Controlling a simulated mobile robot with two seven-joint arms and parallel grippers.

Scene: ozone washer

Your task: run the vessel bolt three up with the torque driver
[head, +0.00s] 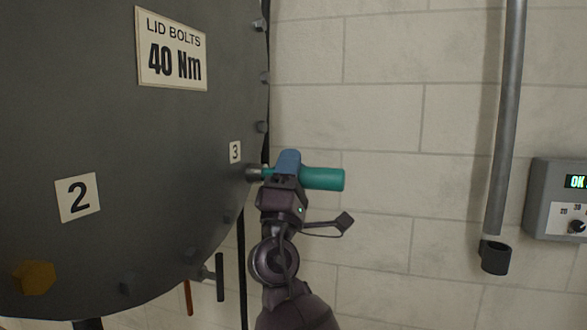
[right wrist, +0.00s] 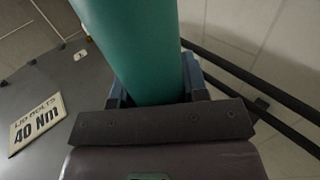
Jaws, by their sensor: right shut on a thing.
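The torque driver (head: 323,178) has a teal cylindrical body, and my right gripper (head: 287,166) is shut around it. The driver lies level, its grey nose (head: 253,174) pointing left at the vessel edge just below the number 3 label (head: 235,152). Bolt three itself is hidden by the nose, and I cannot tell whether the socket sits on it. In the right wrist view the teal body (right wrist: 139,45) runs up between the blue finger pads. The dark grey vessel (head: 120,130) fills the left of the head view. My left gripper is not in view.
A wall box (head: 560,199) at the right reads "OK". A grey pipe (head: 506,120) hangs beside it. Wall space between is clear.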

